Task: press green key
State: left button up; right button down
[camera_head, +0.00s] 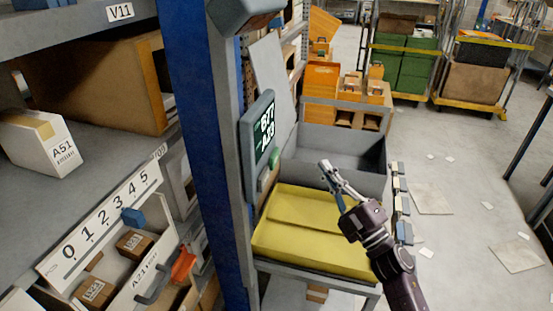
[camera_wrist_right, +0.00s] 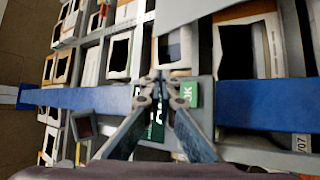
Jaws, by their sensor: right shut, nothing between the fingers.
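A grey-framed panel (camera_head: 247,140) with a dark green screen reading what looks like "B17 A30" is mounted by the blue rack post. The green key (camera_head: 274,157) sticks out at the panel's lower right edge. In the right wrist view the green key (camera_wrist_right: 194,94) is marked "OK" and lies just right of the fingertips. My right gripper (camera_head: 324,167) is shut and empty, to the right of the key and apart from it in the head view. In the right wrist view, the gripper (camera_wrist_right: 161,82) covers part of the screen. My left gripper is not in view.
A yellow tote (camera_head: 310,245) and an open grey tote (camera_head: 345,145) stand below and behind the right gripper. The blue post (camera_head: 205,130) and shelves with boxes fill the left. Trolleys with green crates (camera_head: 405,65) stand at the back; the right floor is mostly open.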

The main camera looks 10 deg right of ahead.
aim_at(278, 153)
jog(key=shift+a, duration=0.1)
jog(key=w+a+b, duration=0.1)
jog(key=w+a, duration=0.2)
jog(key=a, duration=0.5)
jog(key=shift+w, duration=0.2)
dwell(0.4)
dwell(1.2)
jog(key=shift+w+a, duration=0.15)
jog(key=shift+a, duration=0.2)
jog(key=shift+w+a+b, duration=0.2)
jog(key=shift+a+b, duration=0.1)
jog(key=shift+a, duration=0.2)
dwell(0.6)
jog(key=shift+d, duration=0.1)
jog(key=shift+s+d, duration=0.4)
jog(key=shift+d, duration=0.4)
